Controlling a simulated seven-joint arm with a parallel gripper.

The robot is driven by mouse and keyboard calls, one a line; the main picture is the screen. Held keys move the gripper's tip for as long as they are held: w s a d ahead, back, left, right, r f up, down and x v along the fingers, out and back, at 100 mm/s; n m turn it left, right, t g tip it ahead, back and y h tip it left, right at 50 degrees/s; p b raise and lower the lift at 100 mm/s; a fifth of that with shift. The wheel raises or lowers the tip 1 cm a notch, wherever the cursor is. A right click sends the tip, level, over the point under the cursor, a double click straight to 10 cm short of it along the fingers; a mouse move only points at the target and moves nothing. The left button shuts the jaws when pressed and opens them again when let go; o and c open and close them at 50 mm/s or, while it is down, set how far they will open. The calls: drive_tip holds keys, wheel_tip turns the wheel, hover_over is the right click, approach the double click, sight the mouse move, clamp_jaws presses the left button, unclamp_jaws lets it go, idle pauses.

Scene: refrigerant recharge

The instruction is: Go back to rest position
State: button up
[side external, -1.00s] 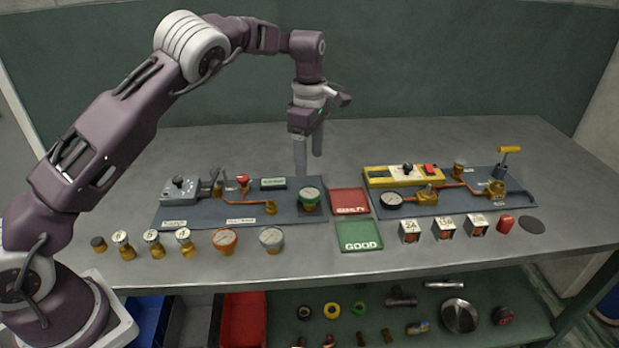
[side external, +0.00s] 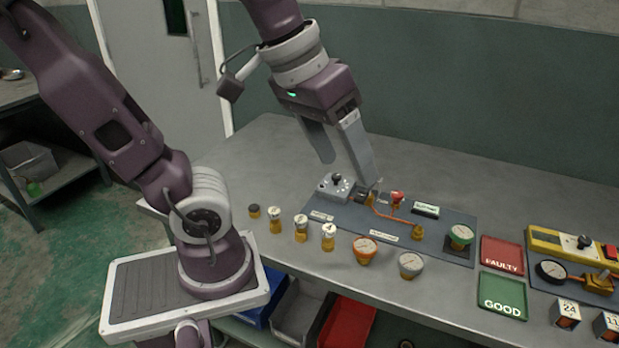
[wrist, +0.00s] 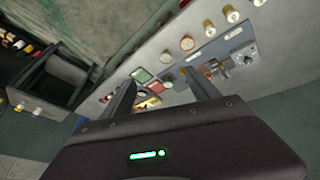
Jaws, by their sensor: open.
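My gripper (side external: 348,178) is open, with nothing seen between its two long grey fingers. In the side external view it hangs tilted at the back left of the bench, in front of the left panel (side external: 347,223) in the picture. Its right fingertip overlaps the panel's valve parts; I cannot tell whether it touches them. In the wrist view the two fingers (wrist: 158,88) stand apart, with the bench beyond them. The left panel carries a grey knob box (side external: 334,186), a red knob (side external: 397,196) and a green-rimmed gauge (side external: 461,235).
Several small bottle-like fittings (side external: 301,230), an orange gauge (side external: 365,249) and a grey gauge (side external: 410,264) stand along the front. A red FAULTY tray (side external: 500,244) and a green GOOD tray (side external: 501,285) lie right. Bare bench (side external: 258,160) lies left of my gripper.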

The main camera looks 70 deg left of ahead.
drive_tip(key=s+f+m, duration=0.2)
drive_tip(key=s, duration=0.1)
drive_tip(key=s+f+m, duration=0.1)
drive_tip(key=shift+s+t+y, duration=0.4)
